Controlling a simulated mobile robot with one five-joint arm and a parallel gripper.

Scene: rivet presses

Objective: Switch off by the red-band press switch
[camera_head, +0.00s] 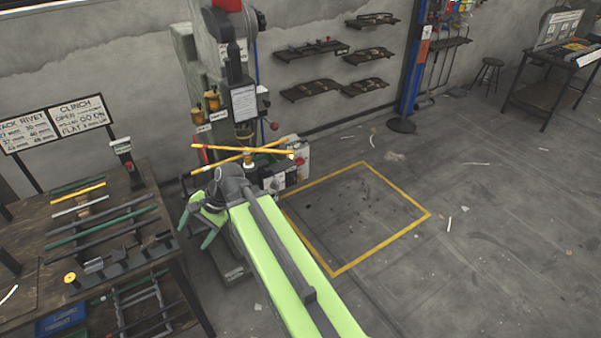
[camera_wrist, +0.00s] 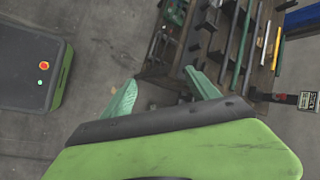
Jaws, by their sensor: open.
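The grey-green press (camera_head: 207,45) stands by the wall in the head view, with a red part (camera_head: 227,5) at its top edge. A pale control box (camera_head: 295,160) with small red and dark controls sits on its right side, partly behind yellow bars. The switch and its position are too small to tell. My gripper (camera_head: 197,226) is open and empty, left of and below the box, in front of the press's lower part. In the wrist view my gripper (camera_wrist: 160,78) shows its two green fingers apart, with nothing between them; the box is not in that view.
Yellow bars (camera_head: 240,157) cross at the press's working height, just above my wrist. A workbench (camera_head: 40,230) with several bars stands close left of my gripper; it also shows in the wrist view (camera_wrist: 225,45). The yellow-marked floor area (camera_head: 355,215) at right is clear.

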